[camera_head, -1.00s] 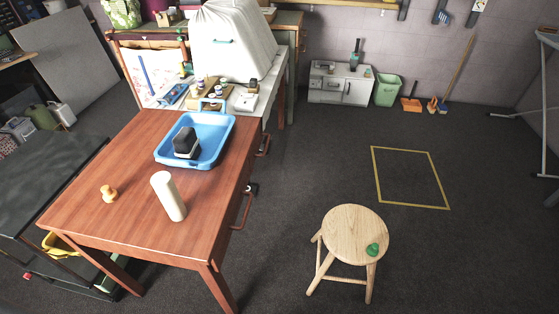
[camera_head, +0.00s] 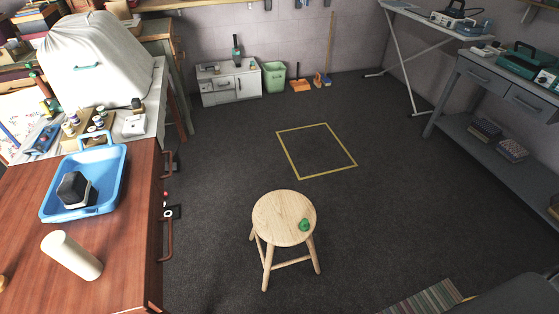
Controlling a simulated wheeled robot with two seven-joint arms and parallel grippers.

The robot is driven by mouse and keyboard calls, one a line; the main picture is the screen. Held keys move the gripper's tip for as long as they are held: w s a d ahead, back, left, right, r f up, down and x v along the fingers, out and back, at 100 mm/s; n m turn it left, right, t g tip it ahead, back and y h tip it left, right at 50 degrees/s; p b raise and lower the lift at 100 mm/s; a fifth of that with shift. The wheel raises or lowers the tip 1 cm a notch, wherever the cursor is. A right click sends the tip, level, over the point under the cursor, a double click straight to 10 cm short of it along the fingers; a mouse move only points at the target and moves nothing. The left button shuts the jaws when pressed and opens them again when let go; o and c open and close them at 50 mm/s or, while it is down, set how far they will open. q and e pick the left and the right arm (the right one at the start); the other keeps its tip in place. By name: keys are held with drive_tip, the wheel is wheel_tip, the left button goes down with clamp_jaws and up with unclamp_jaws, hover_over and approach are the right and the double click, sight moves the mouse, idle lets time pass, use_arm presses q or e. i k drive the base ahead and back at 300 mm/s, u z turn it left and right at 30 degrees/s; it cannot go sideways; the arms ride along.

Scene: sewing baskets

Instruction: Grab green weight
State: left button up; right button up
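The green weight (camera_head: 304,225) is a small, rounded green object. It sits on the seat of a round wooden stool (camera_head: 278,212), near the seat's front right edge. The stool stands alone on the dark floor, right of the wooden table. Neither of my grippers shows in the head view, so nothing is seen touching the weight. A dark grey shape at the bottom right corner cannot be made out clearly.
The wooden table (camera_head: 125,235) at left bears a blue tray (camera_head: 108,192) with a dark block and a cream cylinder (camera_head: 70,255). A yellow floor outline (camera_head: 318,150) lies behind the stool. A grey workbench (camera_head: 500,85) stands at right. The floor around the stool is clear.

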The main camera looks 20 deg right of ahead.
sight(304, 226)
drive_tip(key=z, duration=0.45)
drive_tip(key=k, duration=1.15)
drive_tip(key=z, duration=1.55)
drive_tip(key=i, duration=1.45)
drive_tip(key=u, duration=0.8)
